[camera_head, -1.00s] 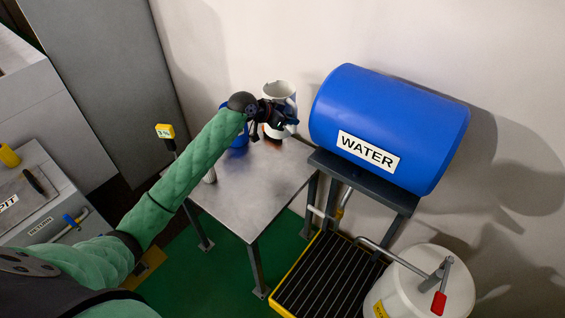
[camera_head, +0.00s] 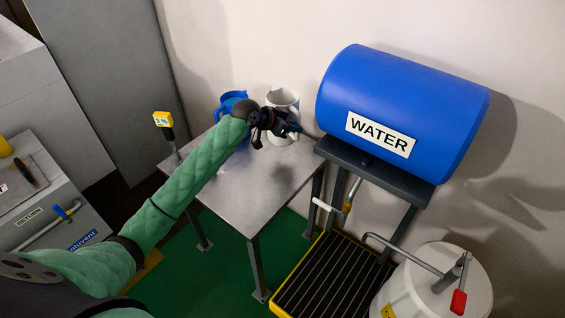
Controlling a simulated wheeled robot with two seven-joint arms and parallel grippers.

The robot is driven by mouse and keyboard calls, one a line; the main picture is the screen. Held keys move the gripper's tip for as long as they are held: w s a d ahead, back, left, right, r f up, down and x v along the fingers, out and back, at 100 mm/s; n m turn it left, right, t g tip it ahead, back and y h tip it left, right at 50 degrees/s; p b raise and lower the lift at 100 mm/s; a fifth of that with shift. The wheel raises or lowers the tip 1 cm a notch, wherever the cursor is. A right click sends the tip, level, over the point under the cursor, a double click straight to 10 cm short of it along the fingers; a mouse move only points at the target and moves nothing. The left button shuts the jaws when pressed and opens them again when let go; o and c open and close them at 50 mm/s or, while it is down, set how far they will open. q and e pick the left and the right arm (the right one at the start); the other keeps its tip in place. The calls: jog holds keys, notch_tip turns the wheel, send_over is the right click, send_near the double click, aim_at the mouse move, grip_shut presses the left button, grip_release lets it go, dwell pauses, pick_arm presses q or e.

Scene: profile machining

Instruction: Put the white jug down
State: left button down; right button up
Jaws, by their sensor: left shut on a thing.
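The white jug (camera_head: 284,98) is at the back right of the grey metal table (camera_head: 250,195), near the wall. My left gripper (camera_head: 287,126) is shut on the jug, on its near side. The gripper hides part of the jug's body, and I cannot tell for sure whether its base touches the table top. The jug looks upright. My right gripper is not in view.
A blue jug (camera_head: 229,103) stands on the table just left of my gripper. A blue water drum (camera_head: 400,110) on a dark stand is close on the right. A yellow-topped device (camera_head: 163,119) is at the table's left edge. The table's front is clear.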

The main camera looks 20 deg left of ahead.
pick_arm(q)
notch_tip(320, 180, down, 10)
jog(key=p, duration=0.3)
jog(key=shift+f, duration=0.25)
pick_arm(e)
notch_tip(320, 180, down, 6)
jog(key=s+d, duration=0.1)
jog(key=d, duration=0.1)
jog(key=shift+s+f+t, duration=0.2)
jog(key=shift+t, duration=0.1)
pick_arm(q)
jog(key=shift+f, duration=0.15)
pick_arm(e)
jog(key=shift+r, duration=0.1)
pick_arm(q)
jog(key=c, duration=1.4)
grip_release()
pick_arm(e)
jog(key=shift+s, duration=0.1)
